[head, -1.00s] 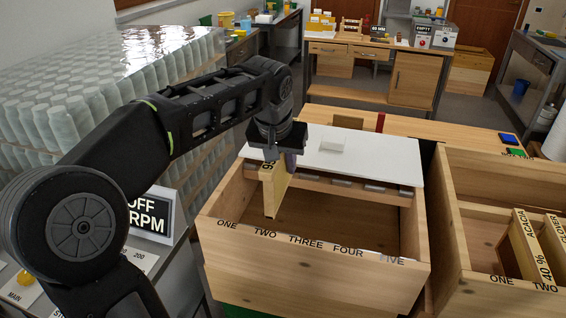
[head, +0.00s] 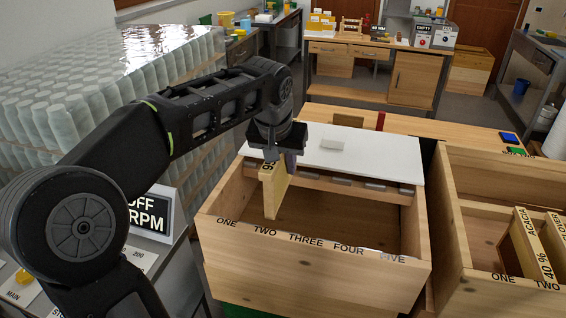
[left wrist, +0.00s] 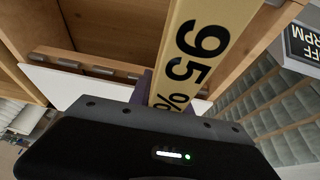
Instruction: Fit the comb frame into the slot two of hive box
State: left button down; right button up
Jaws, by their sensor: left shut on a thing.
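The comb frame (head: 272,192) is a light wooden bar marked 95 % in the left wrist view (left wrist: 190,62). My left gripper (head: 277,160) is shut on its upper end and holds it upright. Its lower end is inside the open hive box (head: 315,275), close behind the front wall above the label TWO. The box's front rim reads ONE to FIVE from left to right. Whether the frame touches the box floor or a slot cannot be told. My right gripper is not in view.
A white lid (head: 375,152) with a small block lies across the back of the box. A second wooden box (head: 470,215) with frames marked ACACIA and CLOVER stands at the right. Wrapped jars (head: 60,110) and an OFF RPM display (head: 150,214) are at the left.

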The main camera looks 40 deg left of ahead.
aim_at(279, 197)
pick_arm(q)
jog(key=shift+f+b, duration=1.8)
jog(key=shift+f, duration=0.4)
notch_tip(279, 197, down, 10)
jog(key=b, duration=0.8)
dwell(2.9)
jog(key=c, duration=1.4)
grip_release()
jog(key=shift+o, duration=1.4)
jog(key=shift+f, duration=0.1)
jog(key=shift+v, duration=3.95)
jog(key=shift+w, duration=0.1)
